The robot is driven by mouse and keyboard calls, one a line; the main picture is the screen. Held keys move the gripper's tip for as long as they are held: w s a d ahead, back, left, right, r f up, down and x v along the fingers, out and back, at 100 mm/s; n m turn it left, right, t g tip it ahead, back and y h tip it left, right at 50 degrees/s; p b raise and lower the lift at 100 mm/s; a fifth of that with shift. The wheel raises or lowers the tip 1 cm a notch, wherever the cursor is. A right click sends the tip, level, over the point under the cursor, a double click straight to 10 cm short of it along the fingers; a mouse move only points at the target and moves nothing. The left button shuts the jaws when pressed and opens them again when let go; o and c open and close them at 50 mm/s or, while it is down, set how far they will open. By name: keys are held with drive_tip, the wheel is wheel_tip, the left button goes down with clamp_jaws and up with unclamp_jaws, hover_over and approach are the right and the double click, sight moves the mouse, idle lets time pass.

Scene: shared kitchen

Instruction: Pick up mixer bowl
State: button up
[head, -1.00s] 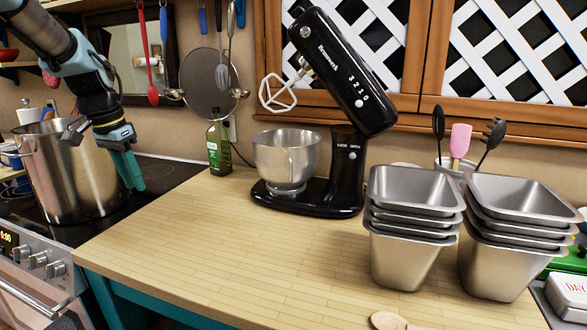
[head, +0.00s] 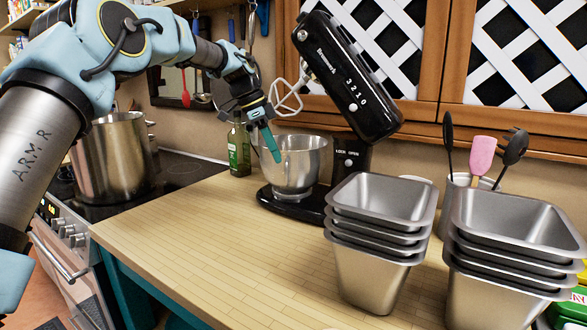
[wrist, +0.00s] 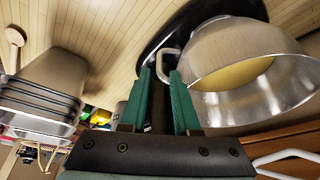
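The silver mixer bowl (head: 303,165) sits on the black stand mixer's base (head: 290,204), with the mixer head (head: 350,85) tilted up above it. My gripper (head: 274,157) has teal fingers pointing down at the bowl's left rim in the head view. In the wrist view the bowl (wrist: 245,60) fills the upper right, and its handle (wrist: 168,62) lies just ahead of the fingertips. My gripper (wrist: 160,75) is open, with a clear gap between its fingers. Whether the fingers touch the handle cannot be told.
Stacked metal pans (head: 370,270) stand in front of the mixer, with more pans (head: 500,290) at the right. A utensil crock (head: 455,185) is behind them. A green bottle (head: 238,150) and a large pot (head: 115,160) are at the left. The front counter (head: 210,250) is clear.

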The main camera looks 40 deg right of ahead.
sight(294, 167)
drive_tip(key=p+x, duration=0.1)
drive_tip(key=x, duration=0.5)
drive_tip(key=shift+f, duration=0.35)
drive_tip(key=shift+d, duration=0.1)
clamp_jaws()
idle(1.0)
drive_tip(key=shift+r, duration=0.1)
